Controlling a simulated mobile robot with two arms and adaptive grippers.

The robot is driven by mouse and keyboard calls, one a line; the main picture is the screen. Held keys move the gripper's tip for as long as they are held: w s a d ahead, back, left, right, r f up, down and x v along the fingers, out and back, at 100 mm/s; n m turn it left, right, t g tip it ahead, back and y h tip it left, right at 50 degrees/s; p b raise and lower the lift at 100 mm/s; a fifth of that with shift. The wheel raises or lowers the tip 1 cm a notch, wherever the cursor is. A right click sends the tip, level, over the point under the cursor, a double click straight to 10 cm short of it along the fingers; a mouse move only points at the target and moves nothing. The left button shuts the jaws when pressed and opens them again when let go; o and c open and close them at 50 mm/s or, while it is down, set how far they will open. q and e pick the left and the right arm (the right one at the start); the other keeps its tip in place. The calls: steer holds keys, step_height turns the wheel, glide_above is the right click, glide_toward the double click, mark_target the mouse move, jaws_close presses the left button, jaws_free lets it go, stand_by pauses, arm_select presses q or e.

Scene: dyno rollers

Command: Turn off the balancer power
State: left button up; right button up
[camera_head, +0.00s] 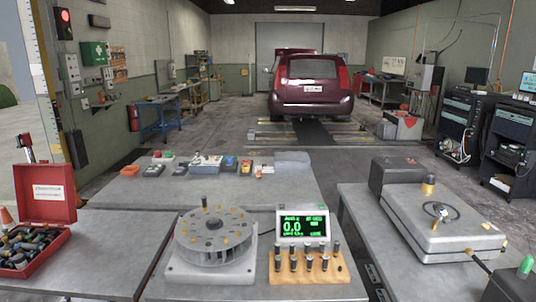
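The balancer (212,262) stands on the front middle bench. It has a grey base and a clear round disc carrying several orange-brown pegs around a central spindle. Its likely display (302,225), a white box just to the right, is lit with green text and a large 0.0. A power switch cannot be made out at this size.
A wooden block (283,277) with several dark pegs sits before the display. An open red case (44,193) stands at left. A grey flat machine (448,236) fills the right bench. A back table (118,197) holds small items. A red car stands far behind.

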jaws_close()
stand_by(1.2)
